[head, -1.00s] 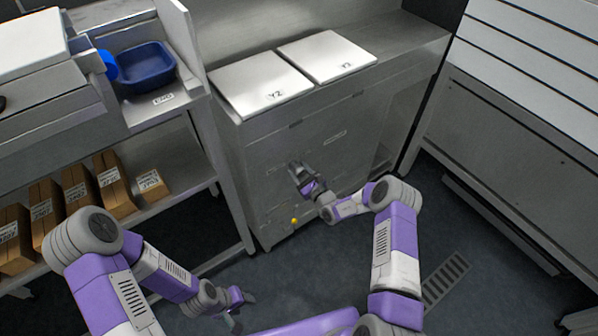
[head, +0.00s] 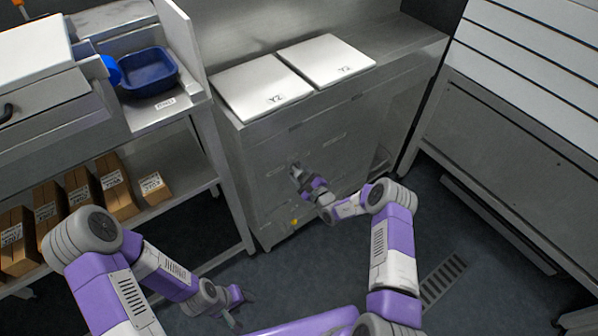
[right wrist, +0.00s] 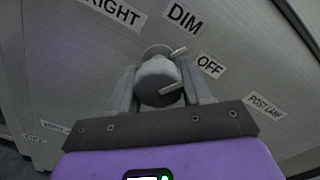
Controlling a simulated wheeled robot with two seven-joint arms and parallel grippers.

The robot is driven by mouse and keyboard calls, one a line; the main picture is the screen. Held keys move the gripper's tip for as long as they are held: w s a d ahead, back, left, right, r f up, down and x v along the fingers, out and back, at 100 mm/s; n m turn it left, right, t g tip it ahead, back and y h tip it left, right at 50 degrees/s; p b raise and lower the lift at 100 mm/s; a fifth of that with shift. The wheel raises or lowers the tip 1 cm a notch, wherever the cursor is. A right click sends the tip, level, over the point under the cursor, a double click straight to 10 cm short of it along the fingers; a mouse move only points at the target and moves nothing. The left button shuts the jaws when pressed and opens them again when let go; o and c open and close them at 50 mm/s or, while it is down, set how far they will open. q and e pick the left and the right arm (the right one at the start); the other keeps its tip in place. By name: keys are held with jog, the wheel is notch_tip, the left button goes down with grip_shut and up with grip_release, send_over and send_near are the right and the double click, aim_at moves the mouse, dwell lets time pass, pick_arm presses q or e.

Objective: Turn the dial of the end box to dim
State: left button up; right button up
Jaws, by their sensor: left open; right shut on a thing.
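The end box is the grey metal cabinet (head: 300,140) with its front face toward me. In the right wrist view its dial (right wrist: 158,78) is a round grey knob with pale bar marks. Labels BRIGHT, DIM (right wrist: 184,18) and OFF (right wrist: 210,66) surround it, with POST LAMP (right wrist: 266,107) lower right. The mark at the knob's upper right lies between DIM and OFF; I cannot tell exactly which it points at. My right gripper (head: 295,172) is shut on the dial, a finger on each side. My left gripper (head: 238,306) is open and empty, low and away from the cabinet.
Two white Y2 panels (head: 262,90) lie on the cabinet top. A small orange knob (head: 294,222) is low on its front. To the left, a shelf holds a blue tub (head: 147,84) and several brown boxes (head: 117,190). Clear floor (head: 300,262) lies before the cabinet.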

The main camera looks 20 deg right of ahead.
aim_at(303, 176)
jog(key=n+p, duration=0.1)
jog(key=n, duration=0.4)
jog(key=shift+d+r+n+p, duration=0.1)
jog(key=shift+n+p, duration=0.2)
jog(key=shift+n, duration=0.1)
dwell(0.4)
jog(key=o, duration=1)
jog(key=shift+c, duration=0.2)
jog(key=p+v, duration=0.2)
jog(key=v, duration=0.5)
jog(key=shift+s+d+r, duration=0.1)
jog(key=shift+s+d, duration=0.05)
jog(key=shift+s, duration=0.1)
